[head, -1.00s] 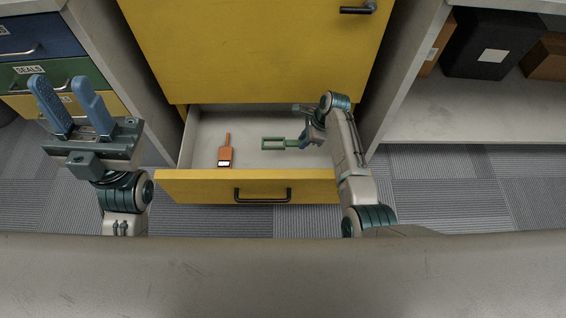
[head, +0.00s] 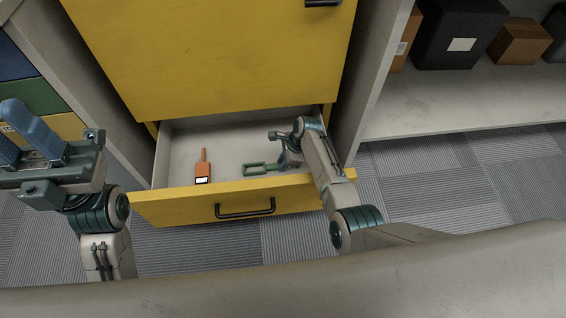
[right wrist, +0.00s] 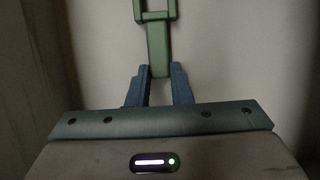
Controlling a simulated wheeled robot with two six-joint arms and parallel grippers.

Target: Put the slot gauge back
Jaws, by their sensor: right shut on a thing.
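The slot gauge (head: 262,169) is a green piece with a rectangular open frame and a handle. It is inside the open yellow drawer (head: 160,207), right of the middle. My right gripper (head: 288,163) reaches into the drawer from the right and is shut on the gauge's handle. In the right wrist view the blue fingers (right wrist: 159,88) hold the handle's end, and the green gauge (right wrist: 157,40) points away from them. I cannot tell whether the gauge touches the drawer floor. My left gripper (head: 36,140) is raised at the left, its blue fingers apart and empty.
An orange tool (head: 203,171) with a white label lies in the drawer, left of the gauge. A yellow cabinet front (head: 210,60) stands above the drawer. A shelf (head: 450,100) with black and brown boxes is at the right. Coloured drawers (head: 30,97) are at the left.

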